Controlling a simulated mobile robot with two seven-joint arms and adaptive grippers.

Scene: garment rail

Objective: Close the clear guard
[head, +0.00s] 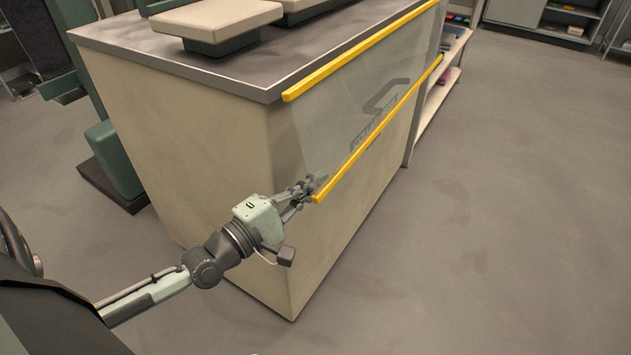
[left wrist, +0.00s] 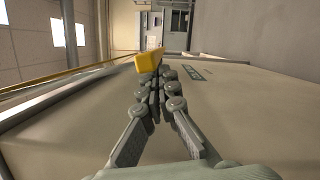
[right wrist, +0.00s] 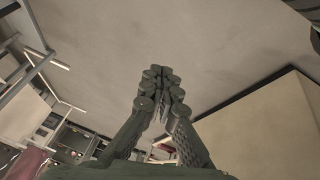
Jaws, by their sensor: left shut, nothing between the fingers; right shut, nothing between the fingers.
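The clear guard (head: 340,120) is a see-through panel on the side of the beige cabinet (head: 215,130). One yellow bar (head: 360,50) runs along the worktop edge, and a second yellow bar (head: 378,127) runs along the guard's lower edge. The guard hangs down over the cabinet side. My left gripper (head: 316,184) is shut and empty, with its fingertips at the near end of the lower bar. In the left wrist view, the yellow bar end (left wrist: 148,62) shows just beyond the fingertips; I cannot tell if they touch. My right gripper (right wrist: 160,75) is shut and empty, away from the guard.
The grey worktop (head: 150,48) carries a beige and green machine (head: 215,20). Shelves (head: 440,90) with coloured items stand past the cabinet's far end. The floor (head: 520,200) to the right is open and clear.

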